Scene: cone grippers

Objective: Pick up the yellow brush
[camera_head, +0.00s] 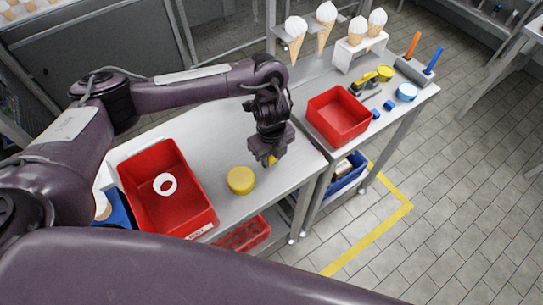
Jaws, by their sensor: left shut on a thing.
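My left gripper (268,160) points down over the grey table (215,130), near its right edge. It is shut on a small yellow thing (272,160), which I take to be the yellow brush. The fingers hide most of it, and I cannot tell whether it touches the table. A yellow round block (240,180) stands on the table to the left of and nearer than the gripper, apart from it. My right gripper is not in view.
A red bin (192,190) with a white ring (165,184) stands on the left. On the right table are another red bin (338,116), a yellow and black tool (363,82), blue blocks (389,105) and ice-cream cones (358,30). Open floor lies to the right.

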